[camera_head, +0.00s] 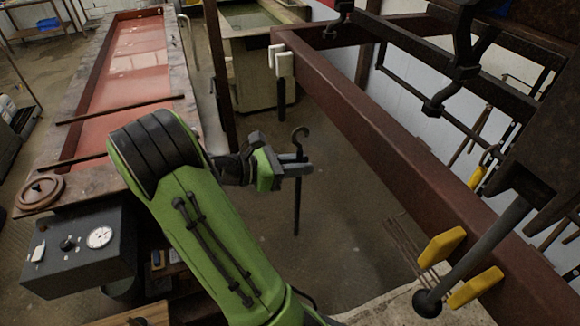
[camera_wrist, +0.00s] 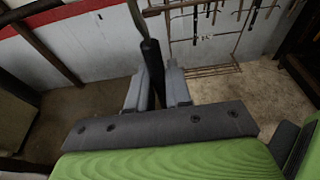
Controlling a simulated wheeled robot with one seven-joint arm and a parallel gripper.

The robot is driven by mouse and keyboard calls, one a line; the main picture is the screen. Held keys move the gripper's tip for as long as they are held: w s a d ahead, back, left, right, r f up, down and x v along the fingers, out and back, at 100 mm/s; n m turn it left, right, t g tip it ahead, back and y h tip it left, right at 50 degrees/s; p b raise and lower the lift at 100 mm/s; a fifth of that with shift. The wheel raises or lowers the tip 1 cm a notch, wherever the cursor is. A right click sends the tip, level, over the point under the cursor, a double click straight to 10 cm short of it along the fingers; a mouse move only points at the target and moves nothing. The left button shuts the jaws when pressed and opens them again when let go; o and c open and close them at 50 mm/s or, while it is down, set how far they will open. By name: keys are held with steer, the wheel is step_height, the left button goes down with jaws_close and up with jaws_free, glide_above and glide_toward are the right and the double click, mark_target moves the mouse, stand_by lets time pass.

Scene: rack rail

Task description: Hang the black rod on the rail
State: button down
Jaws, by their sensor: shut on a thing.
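The black rod (camera_head: 297,205) hangs upright in my gripper (camera_head: 304,170), with a curved hook at its top end. My gripper is shut on the rod below the hook, and the lower end hangs free above the floor. In the wrist view the rod (camera_wrist: 152,60) stands between the two grey fingers of my gripper (camera_wrist: 157,82). The rail (camera_head: 400,160) is a reddish-brown beam running from the upper middle to the lower right. The rod is left of the rail and apart from it in the head view.
White pegs (camera_head: 285,64) sit at the rail's far end and yellow pegs (camera_head: 441,246) near its close end. A dark hooked bar (camera_head: 455,75) hangs above the rail. A long red-lined trough (camera_head: 125,65) and a gauge box (camera_head: 80,245) stand at left.

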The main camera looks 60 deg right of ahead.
steer(key=r+b+x, duration=0.1)
steer(key=b+x, duration=0.3)
steer(key=x, duration=0.8)
steer(key=shift+s+d, duration=0.2)
steer(key=shift+d, duration=0.05)
stand_by(0.5)
steer(key=shift+f, duration=0.1)
steer(key=c, duration=1)
jaws_free()
steer(key=shift+o, duration=0.2)
